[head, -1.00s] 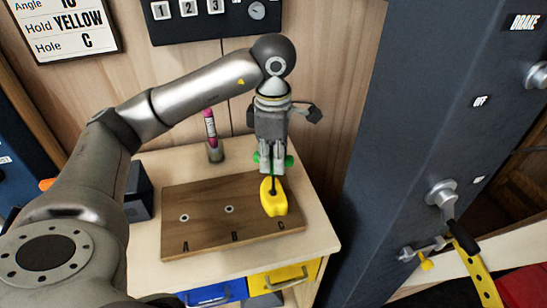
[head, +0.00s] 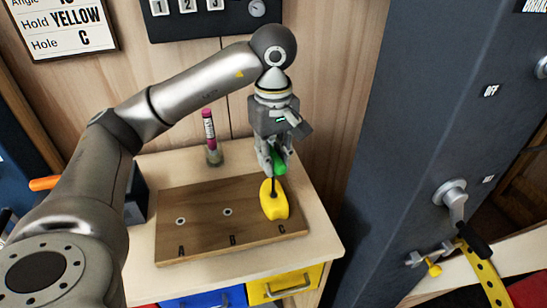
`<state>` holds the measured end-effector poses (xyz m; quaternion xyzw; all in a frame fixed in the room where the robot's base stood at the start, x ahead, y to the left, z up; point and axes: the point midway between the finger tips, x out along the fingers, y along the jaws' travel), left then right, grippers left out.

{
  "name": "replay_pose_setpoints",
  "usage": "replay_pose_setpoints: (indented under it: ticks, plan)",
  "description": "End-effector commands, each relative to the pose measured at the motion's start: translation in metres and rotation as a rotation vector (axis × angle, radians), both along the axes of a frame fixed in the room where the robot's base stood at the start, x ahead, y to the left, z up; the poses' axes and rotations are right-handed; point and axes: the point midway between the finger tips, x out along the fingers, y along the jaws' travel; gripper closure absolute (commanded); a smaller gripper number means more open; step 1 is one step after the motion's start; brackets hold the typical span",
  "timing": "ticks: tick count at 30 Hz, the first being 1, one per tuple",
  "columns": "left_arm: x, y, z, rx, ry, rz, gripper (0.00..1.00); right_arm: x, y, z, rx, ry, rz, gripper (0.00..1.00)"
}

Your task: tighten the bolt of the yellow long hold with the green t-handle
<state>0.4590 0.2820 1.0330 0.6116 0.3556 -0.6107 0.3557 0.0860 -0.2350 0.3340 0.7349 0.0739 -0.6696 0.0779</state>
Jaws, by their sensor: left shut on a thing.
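The yellow long hold (head: 273,203) sits on the wooden board (head: 205,240) at hole C. The green t-handle (head: 280,162) stands upright above it, its dark shaft going down into the top of the hold. My left gripper (head: 271,162) points down and is shut on the green grip. The bolt itself is hidden in the hold. Holes A (head: 180,221) and B (head: 227,211) on the board show bare metal inserts. My right gripper is not in view.
A pink-and-white marker-like stick (head: 209,131) stands in a small cup left of the gripper. A sign (head: 68,23) reads Hold YELLOW, Hole C. Blue (head: 205,298) and yellow (head: 283,285) drawers lie below the tabletop. A tall dark panel (head: 410,130) with a crank stands at right.

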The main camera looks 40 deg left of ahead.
Motion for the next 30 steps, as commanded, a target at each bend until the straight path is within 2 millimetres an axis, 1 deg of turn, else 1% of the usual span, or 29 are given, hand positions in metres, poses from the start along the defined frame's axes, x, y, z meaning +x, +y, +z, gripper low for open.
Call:
replay_pose_setpoints:
  ticks: [4, 8, 21, 30]
  plan:
    - [-0.001, 0.0, -0.002, 0.002, 0.006, 0.002, 1.0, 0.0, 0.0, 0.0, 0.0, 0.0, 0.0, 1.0]
    - [-0.001, 0.0, 0.0, 0.002, 0.006, 0.003, 1.0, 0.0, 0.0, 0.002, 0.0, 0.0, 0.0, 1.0]
    - [0.0, 0.0, 0.031, 0.0, 0.001, 0.004, 1.0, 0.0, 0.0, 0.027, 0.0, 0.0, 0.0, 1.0]
    - [0.0, 0.0, 0.03, 0.0, 0.0, 0.006, 1.0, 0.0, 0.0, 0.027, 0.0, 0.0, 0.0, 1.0]
